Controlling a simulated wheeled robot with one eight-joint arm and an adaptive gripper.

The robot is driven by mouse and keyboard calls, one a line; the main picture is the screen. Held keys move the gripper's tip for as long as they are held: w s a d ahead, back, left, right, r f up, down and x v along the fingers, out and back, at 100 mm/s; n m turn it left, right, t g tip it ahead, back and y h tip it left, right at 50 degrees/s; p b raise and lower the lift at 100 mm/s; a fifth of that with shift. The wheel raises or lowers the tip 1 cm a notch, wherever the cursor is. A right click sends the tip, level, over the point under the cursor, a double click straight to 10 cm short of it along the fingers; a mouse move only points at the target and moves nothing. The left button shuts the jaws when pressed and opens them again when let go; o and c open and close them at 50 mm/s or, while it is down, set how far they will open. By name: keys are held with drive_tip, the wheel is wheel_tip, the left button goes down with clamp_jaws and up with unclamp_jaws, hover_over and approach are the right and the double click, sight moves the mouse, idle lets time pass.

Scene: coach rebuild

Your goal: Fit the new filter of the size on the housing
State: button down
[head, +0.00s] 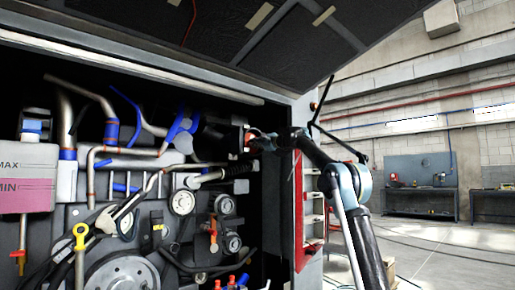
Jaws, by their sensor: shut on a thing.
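My gripper (257,141) is inside the right part of the open engine bay, at the end of my arm, which comes in from the right. It is small in the head view and its fingers are hard to make out. It is shut on a dark cylindrical thing (219,136) that may be the filter, with an orange-red patch at its near end. I cannot read any size on it. No filter housing or size marking can be told for sure among the engine parts. Whether the cylinder touches anything behind it is hidden in shadow.
Pipes with blue hose joints (111,133) crowd the bay around the gripper. A pink coolant tank (28,178) is at the left, a large pulley (122,274) below. The raised lid (215,25) hangs overhead. A red-edged panel (300,210) borders the right side. Workshop floor (450,250) is open beyond.

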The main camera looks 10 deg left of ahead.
drive_tip(key=shift+x, duration=0.85)
drive_tip(key=c, duration=1.6)
unclamp_jaws()
drive_tip(key=shift+f, duration=0.15)
drive_tip(key=shift+o, duration=0.2)
drive_tip(key=o, duration=0.4)
drive_tip(key=shift+d, duration=0.1)
drive_tip(key=shift+v, duration=3.9)
drive_tip(key=v, duration=1.1)
drive_tip(key=shift+s+d+f, duration=0.1)
drive_tip(key=shift+s+d, duration=0.05)
drive_tip(key=shift+d, duration=0.25)
